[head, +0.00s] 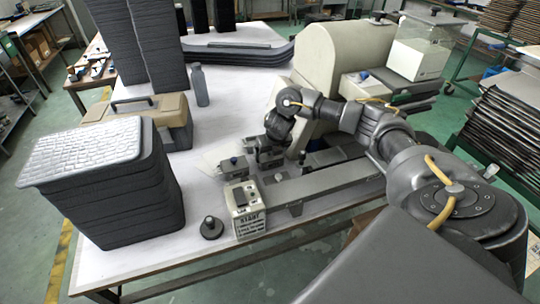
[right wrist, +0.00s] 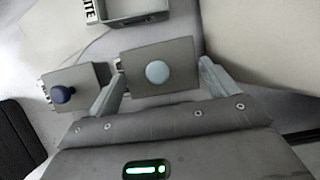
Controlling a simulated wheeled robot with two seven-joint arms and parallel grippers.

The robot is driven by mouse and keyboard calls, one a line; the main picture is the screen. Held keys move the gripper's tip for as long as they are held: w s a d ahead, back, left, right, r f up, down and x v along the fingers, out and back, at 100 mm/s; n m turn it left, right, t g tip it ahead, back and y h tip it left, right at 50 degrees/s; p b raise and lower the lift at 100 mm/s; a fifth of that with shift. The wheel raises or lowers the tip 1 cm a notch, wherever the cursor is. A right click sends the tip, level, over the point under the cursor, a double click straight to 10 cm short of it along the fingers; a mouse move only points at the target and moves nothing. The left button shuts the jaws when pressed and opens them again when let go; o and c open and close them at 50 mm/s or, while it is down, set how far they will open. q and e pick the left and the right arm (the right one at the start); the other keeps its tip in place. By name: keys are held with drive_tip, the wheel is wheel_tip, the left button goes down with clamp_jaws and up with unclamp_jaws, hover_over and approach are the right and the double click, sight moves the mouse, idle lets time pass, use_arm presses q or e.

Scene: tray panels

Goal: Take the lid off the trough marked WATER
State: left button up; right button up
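My right gripper (head: 270,157) points down over a small grey trough with a flat lid; in the right wrist view the lid (right wrist: 136,83) carries a light blue round knob (right wrist: 157,72). The gripper's fingers (right wrist: 160,80) are spread on either side of this lid, and nothing is between them at the knob. A second lidded trough (right wrist: 92,75) with a dark blue knob (right wrist: 62,93) stands to its left, also in the head view (head: 235,167). An open grey trough (right wrist: 96,12) lies beyond, its label ending in "ITE". I cannot read WATER on any trough. My left gripper is out of view.
A box marked START (head: 248,222) and a dark knobbed weight (head: 211,228) stand near the table's front edge. Dark stacked trays (head: 110,190) stand at left. A large cream machine (head: 345,55) stands close behind my right gripper.

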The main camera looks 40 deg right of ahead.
drive_tip(key=shift+s+f, duration=0.15)
drive_tip(key=c, duration=0.3)
